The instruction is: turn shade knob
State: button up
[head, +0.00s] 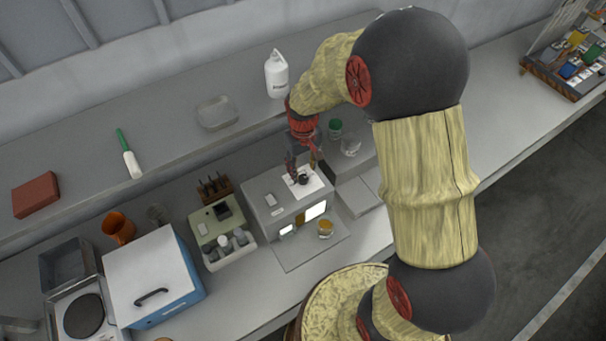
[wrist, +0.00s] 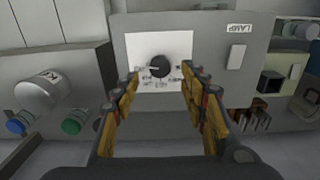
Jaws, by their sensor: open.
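The shade knob (wrist: 159,66) is a round black knob with a light pointer line, set on a white marked card (wrist: 176,45) on top of a grey box. The pointer points to the left in the wrist view. In the head view the knob (head: 303,180) is small and partly covered by my gripper. The grey box (head: 262,213) has lit windows in its front. My gripper (wrist: 160,88) is open and empty. Its two fingers (head: 302,170) stand to either side of the knob's near edge, apart from it as far as I can tell.
A switch (wrist: 236,56) marked LAMP sits beside the card. A bottle (head: 277,74) stands on the shelf near my arm. A blue-sided box (head: 155,275) stands further left.

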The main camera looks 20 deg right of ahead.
aim_at(303, 177)
jog(key=shift+f, duration=2.15)
jog(key=shift+s, duration=0.1)
grip_shut()
